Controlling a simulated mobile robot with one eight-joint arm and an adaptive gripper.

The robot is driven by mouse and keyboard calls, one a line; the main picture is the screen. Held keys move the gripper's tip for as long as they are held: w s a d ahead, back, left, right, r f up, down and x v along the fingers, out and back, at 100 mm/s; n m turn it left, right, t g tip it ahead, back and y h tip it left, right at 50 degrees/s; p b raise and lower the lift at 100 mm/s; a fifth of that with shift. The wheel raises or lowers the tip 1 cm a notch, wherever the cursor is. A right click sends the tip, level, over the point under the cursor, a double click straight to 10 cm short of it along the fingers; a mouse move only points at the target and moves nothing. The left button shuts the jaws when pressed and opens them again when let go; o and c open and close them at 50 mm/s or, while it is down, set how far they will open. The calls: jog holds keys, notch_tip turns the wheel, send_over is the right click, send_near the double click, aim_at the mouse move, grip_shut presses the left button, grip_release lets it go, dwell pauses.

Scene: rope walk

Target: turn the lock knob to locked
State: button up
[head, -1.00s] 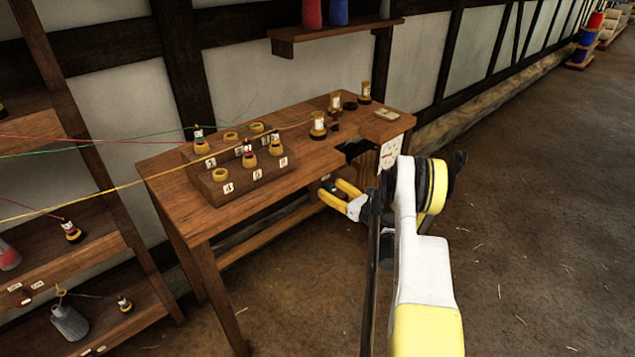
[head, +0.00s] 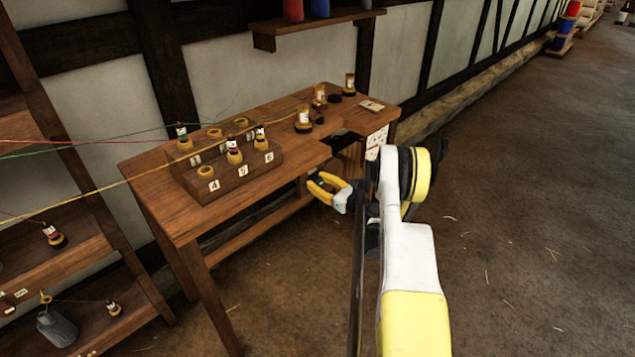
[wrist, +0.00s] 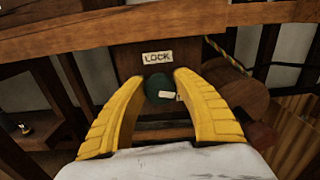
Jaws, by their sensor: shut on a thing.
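The lock knob (wrist: 155,86) is a round dark green knob with a pale bar on its right side. It sits on a brown wooden panel under a white "LOCK" label (wrist: 157,58) in the wrist view. My gripper (wrist: 160,82) has its two yellow fingers on either side of the knob, shut on it, with the tips close to the panel. In the head view my gripper (head: 316,187) reaches below the tabletop at the front of the wooden table (head: 160,185). The knob is not visible there.
A wooden box of numbered spools (head: 225,178) stands on the table, with coloured threads running left. A shelf rack (head: 85,255) is at the left. The floor to the right is clear.

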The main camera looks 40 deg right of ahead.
jog(key=n, duration=1)
jog(key=shift+a, duration=0.15)
jog(key=n, duration=0.5)
jog(key=shift+f+n, duration=0.15)
jog(key=shift+n, duration=0.25)
jog(key=n, duration=0.5)
jog(key=shift+f, duration=0.1)
jog(key=o, duration=1.2)
jog(key=shift+c, duration=0.2)
